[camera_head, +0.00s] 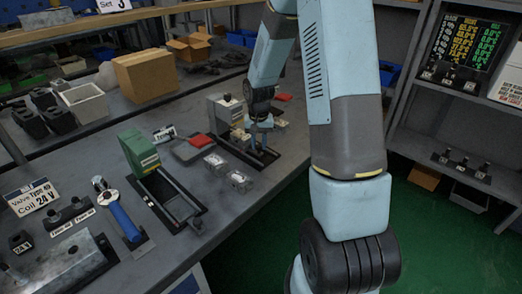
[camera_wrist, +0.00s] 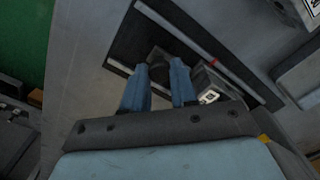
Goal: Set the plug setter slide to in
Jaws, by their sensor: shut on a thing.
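The plug setter appears to be the long dark base (camera_wrist: 132,40) under my gripper in the wrist view, with pale rails and a small red mark (camera_wrist: 214,62). In the head view, its grey upright housing (camera_head: 224,114) stands left of my gripper (camera_head: 262,122). My gripper's blue fingers (camera_wrist: 160,80) reach down to the base. They are closed about a dark, rounded slide handle (camera_wrist: 158,58), partly hidden between them. A grey metal block (camera_wrist: 210,88) sits right beside the right finger.
A similar green fixture (camera_head: 138,150) stands left on the bench. A cardboard box (camera_head: 145,76) stands behind.

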